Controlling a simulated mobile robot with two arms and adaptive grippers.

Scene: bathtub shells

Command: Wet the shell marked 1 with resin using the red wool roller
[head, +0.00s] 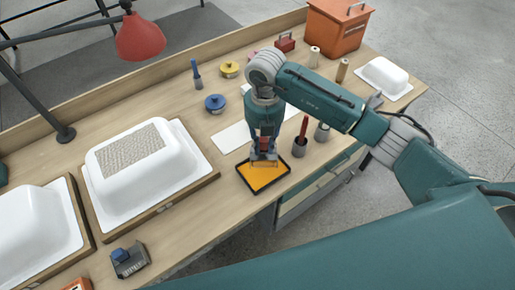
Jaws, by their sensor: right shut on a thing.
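My right gripper (265,153) points down over the black-rimmed tray of orange resin (263,176). It is shut on a red-handled tool, taken to be the red wool roller (265,143), whose lower end is at the tray; whether it touches the resin I cannot tell. A white shell (118,185) with a grey woven patch (129,149) on top lies on a wooden board at the left. Another white shell (30,235) is cut off at the left edge. The number marks are too small to read. My left gripper is not in view.
A red-handled tool (302,128) stands in a grey pot beside my right gripper. Blue and yellow tins (229,69) stand behind. A red lamp (139,38) hangs at the back left. An orange box (338,30) and small white shell (384,76) stand at the far right.

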